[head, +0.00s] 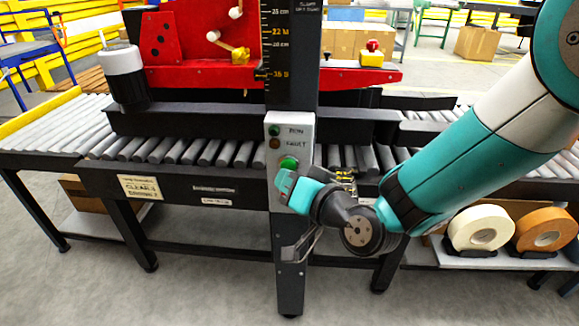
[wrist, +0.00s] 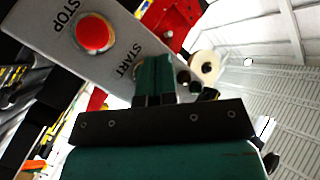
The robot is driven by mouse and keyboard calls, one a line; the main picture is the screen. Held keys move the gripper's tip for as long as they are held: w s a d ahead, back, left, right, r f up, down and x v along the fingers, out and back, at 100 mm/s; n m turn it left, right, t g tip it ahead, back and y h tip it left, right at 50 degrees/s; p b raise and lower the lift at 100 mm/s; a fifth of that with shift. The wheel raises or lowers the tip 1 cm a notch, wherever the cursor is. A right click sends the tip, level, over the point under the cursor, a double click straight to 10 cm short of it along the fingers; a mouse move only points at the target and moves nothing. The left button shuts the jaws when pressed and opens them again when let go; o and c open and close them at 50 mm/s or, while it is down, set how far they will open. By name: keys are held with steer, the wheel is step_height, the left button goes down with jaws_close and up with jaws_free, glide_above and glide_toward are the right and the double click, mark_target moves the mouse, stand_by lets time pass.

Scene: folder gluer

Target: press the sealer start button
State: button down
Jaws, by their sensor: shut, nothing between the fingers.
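The grey control panel (head: 297,130) stands on the machine's front post, with lamps marked RUN and FAULT at its top. The green start button (head: 289,163) shows below them in the head view, just above my gripper (head: 284,184). In the wrist view the panel (wrist: 122,58) is turned and carries the words STOP and START. The red stop button (wrist: 95,33) is clear there. My gripper (wrist: 153,78) is shut and empty, its tips by the START word. The fingers hide the start button in the wrist view, so I cannot tell whether they touch it.
The roller conveyor (head: 190,152) runs behind the panel, under the red sealer head (head: 205,60). A white tape roll (head: 480,229) and a brown tape roll (head: 543,230) stand on a low shelf at the right. The floor in front is clear.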

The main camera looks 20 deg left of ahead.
steer(key=shift+w, duration=0.2)
steer(key=shift+w+a, duration=0.1)
steer(key=shift+w, duration=0.2)
stand_by(0.4)
steer(key=shift+s, duration=0.1)
steer(key=shift+s+d, duration=0.2)
steer(key=shift+s, duration=0.45)
steer(key=s, duration=0.3)
steer(key=s+d, duration=0.1)
steer(key=s, duration=0.1)
steer(key=shift+s+d, duration=0.2)
steer(key=shift+s, duration=0.2)
stand_by(0.5)
